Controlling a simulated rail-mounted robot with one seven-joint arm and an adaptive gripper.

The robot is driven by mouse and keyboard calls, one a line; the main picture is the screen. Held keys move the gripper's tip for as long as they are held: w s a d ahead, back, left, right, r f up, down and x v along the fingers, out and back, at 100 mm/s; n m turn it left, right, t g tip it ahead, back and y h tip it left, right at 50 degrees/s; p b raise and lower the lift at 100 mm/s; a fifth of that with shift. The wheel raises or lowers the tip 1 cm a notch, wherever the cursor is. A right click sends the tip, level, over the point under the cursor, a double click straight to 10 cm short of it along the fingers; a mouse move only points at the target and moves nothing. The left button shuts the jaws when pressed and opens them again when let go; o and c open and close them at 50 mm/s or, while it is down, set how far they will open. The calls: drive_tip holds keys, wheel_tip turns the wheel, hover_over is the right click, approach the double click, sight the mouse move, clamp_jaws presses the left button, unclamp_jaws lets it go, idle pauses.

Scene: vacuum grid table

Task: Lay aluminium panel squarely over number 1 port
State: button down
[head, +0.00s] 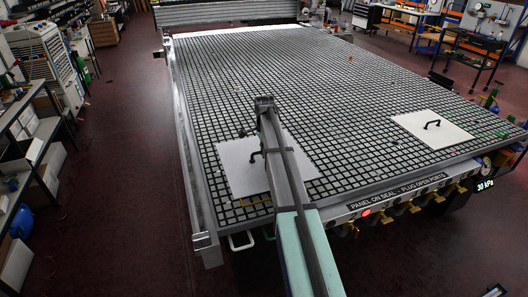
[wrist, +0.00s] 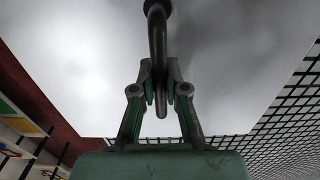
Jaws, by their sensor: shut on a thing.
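A pale grey flat panel (head: 235,168), taken as the aluminium panel, is over the near left part of the grid table (head: 290,75). It also fills most of the wrist view (wrist: 80,70). My gripper (wrist: 160,72) is shut on its black bar handle (wrist: 158,40). In the head view the arm hides my gripper and part of the panel; part of the handle shows left of the arm. I cannot tell whether the panel touches the grid. Yellow marks (head: 262,203) show by its near edge. No port number is readable there.
A cream panel (head: 430,129) with a black handle lies at the table's right. A red light (head: 366,212) and valves line the front edge, beside a display (head: 485,185) reading 30 kPa. The table's middle and far parts are mostly clear, with a few small bits.

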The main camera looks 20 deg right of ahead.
sight(264, 160)
drive_tip(key=shift+r, duration=0.1)
idle(0.3)
drive_tip(key=shift+f+b, duration=1.3)
drive_tip(key=shift+f, duration=2.55)
drive_tip(key=shift+f, duration=0.7)
drive_tip(key=c, duration=1.1)
unclamp_jaws()
drive_tip(key=shift+a, duration=0.1)
drive_tip(key=shift+f, duration=0.1)
